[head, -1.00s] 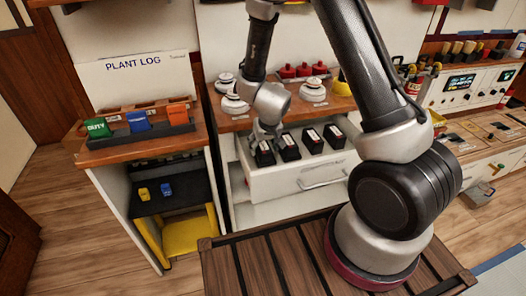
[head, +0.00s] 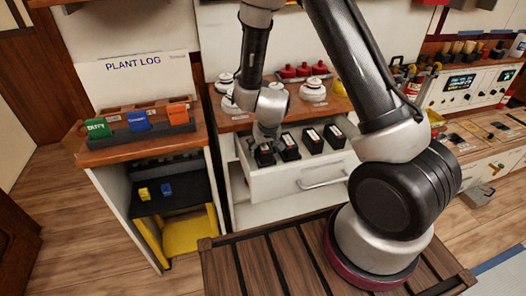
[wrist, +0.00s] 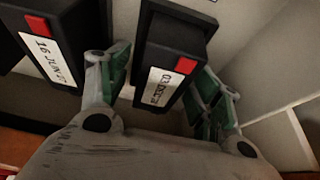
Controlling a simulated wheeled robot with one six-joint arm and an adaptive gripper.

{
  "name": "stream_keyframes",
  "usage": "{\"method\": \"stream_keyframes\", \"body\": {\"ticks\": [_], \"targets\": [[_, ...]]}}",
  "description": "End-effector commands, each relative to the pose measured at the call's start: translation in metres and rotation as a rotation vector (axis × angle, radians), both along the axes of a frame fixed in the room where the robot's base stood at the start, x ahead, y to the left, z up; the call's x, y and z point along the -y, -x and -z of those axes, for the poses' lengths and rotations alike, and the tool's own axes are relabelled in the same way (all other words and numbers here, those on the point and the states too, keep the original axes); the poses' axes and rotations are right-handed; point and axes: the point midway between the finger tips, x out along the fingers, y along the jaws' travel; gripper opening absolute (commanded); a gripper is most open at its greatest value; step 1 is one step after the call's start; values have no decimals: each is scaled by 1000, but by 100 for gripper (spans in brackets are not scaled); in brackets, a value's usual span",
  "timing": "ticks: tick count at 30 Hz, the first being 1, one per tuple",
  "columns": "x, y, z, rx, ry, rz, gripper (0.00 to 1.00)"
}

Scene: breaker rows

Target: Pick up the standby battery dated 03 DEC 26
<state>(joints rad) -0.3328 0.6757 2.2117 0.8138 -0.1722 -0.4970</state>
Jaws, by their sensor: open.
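The standby battery dated 03 DEC (wrist: 168,62) is a black block with a white label and a red square; the year on its label is too blurred to read. My gripper (wrist: 163,78) is open, with one green-padded finger on each side of this battery. I cannot tell whether the fingers touch it. In the head view the same battery (head: 265,157) is the leftmost in the open white drawer, and my gripper (head: 265,143) is over it, hiding part of it.
A neighbouring battery labelled 16 JUN (wrist: 50,38) stands close beside the left finger. More black batteries (head: 312,140) stand along the drawer (head: 285,184). The drawer wall (wrist: 262,60) is near the right finger. White round parts (head: 313,89) sit on the counter above.

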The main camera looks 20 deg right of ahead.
Motion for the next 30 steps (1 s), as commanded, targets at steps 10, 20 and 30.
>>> {"method": "stream_keyframes", "body": {"ticks": [10,20,30], "targets": [[0,0,0,0,0,0,46],[0,0,0,0,0,0,0],[0,1,1,-2,0,0,0]]}}
